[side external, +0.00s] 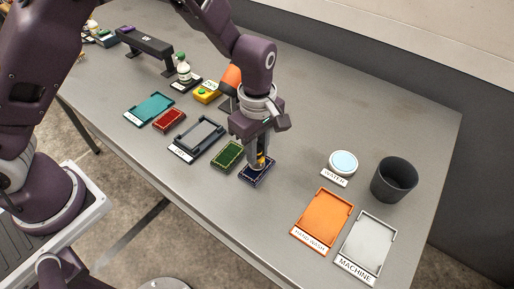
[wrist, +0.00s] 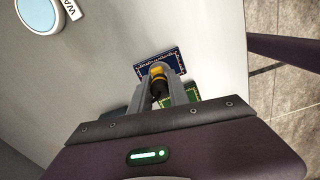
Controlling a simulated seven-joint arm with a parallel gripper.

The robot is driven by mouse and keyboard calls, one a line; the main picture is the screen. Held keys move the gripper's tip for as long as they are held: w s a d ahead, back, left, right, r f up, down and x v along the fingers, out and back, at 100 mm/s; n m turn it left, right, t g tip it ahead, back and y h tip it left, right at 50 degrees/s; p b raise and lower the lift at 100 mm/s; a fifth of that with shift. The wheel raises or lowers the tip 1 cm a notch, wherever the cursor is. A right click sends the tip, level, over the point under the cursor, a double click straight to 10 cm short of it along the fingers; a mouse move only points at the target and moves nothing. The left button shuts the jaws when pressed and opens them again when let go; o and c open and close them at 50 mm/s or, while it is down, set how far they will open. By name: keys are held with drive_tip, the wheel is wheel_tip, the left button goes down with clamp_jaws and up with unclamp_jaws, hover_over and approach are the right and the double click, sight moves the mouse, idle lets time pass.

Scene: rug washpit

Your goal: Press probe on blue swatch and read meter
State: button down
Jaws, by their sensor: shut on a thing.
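The dark blue swatch (side external: 257,175), with a pale patterned border, lies flat on the table. It also shows in the wrist view (wrist: 150,65), partly covered by the probe and fingers. My gripper (side external: 257,164) points down over this swatch and is shut on the yellow and black probe (wrist: 158,76). The fingers (wrist: 158,88) stand on either side of the probe. The probe's tip is at or just above the swatch; I cannot tell whether it touches. A small yellow device (side external: 206,93) with a green spot, perhaps the meter, lies farther back; its reading is too small to make out.
A green swatch (side external: 229,155) lies close beside the blue one, and a red swatch (side external: 169,120) farther left. An orange tray (side external: 322,222), a grey tray (side external: 367,243), a water dish (side external: 343,162) and a dark cup (side external: 394,180) stand right. Table between is clear.

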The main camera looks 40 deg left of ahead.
drive_tip(key=shift+f, duration=0.6)
idle(1.2)
drive_tip(key=shift+r, duration=3.55)
